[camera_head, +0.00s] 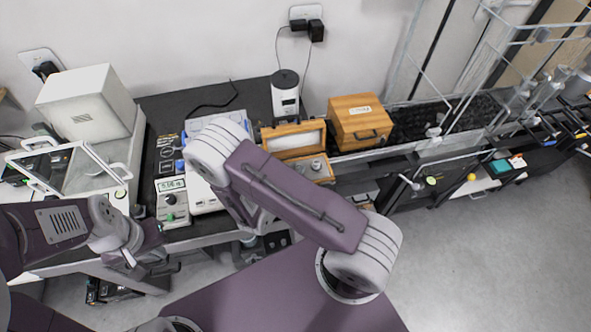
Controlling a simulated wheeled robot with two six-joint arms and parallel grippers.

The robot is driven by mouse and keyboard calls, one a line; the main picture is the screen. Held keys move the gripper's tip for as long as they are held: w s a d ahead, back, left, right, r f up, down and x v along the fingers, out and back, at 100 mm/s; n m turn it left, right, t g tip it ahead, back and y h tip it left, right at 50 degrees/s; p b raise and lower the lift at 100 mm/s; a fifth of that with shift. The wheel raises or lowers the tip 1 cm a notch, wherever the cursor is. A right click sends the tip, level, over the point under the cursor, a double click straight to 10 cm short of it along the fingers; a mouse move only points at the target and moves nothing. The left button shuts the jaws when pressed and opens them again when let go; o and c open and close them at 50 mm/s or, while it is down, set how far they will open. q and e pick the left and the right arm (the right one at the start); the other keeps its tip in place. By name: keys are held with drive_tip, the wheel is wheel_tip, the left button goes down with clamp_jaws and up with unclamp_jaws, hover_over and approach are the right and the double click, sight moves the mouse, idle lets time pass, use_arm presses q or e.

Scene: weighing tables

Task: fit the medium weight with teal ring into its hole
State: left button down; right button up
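An open wooden weight box (292,141) stands at the table's front edge, its lid raised. A small grey metal weight (316,164) shows in its front part.
A balance with a glass door (72,172) and a white box (88,103) stand at the left. A meter with a green display (171,186) is near the front edge.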

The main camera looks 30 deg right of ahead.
drive_tip(key=o, duration=0.5)
drive_tip(key=v, duration=0.9)
drive_tip(key=shift+b, duration=0.4)
